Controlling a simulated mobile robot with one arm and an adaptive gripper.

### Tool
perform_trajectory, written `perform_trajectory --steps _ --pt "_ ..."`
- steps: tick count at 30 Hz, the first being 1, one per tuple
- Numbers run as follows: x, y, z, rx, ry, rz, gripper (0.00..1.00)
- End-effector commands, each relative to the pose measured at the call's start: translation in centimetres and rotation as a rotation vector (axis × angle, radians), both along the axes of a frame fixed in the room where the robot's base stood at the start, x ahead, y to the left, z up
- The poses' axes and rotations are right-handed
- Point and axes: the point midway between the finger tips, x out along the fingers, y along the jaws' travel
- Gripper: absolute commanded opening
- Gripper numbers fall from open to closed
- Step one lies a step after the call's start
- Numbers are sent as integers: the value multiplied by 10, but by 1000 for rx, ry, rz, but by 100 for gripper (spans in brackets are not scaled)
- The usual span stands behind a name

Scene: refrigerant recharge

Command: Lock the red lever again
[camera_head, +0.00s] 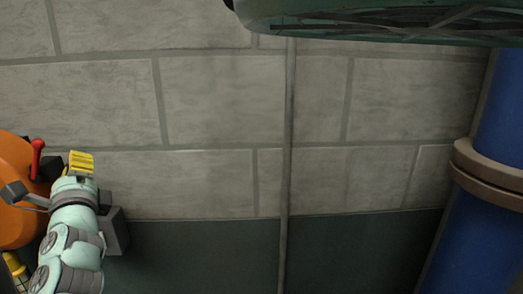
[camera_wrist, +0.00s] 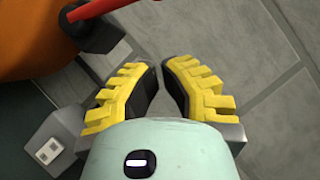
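The red lever (camera_head: 37,158) stands up from a dark mount on the orange body at the left edge of the head view. In the wrist view the red lever (camera_wrist: 92,10) is cut off by the top edge, and its black pivot block (camera_wrist: 100,35) shows below it. My gripper (camera_head: 82,158) is just right of the lever in the head view, apart from it. In the wrist view my gripper (camera_wrist: 160,68) has its yellow, dark-padded fingers drawn close together, with only a narrow gap at the tips and nothing between them.
The orange body (camera_head: 12,190) also fills the upper left of the wrist view. A grey box with a small white switch (camera_wrist: 49,151) is at lower left there. A grey block wall (camera_head: 215,100) lies behind. A blue pipe (camera_head: 478,210) with a brown collar is at the right.

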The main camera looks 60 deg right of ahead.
Motion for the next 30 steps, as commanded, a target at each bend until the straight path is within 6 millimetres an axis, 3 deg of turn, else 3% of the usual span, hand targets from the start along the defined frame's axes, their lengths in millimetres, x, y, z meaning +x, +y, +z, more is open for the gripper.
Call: perform_trajectory --steps 10,19,30 --pt "35 -20 17 -3 2 -6 0" --pt "34 12 26 2 5 1 0" --pt "33 19 26 0 0 -2 0"
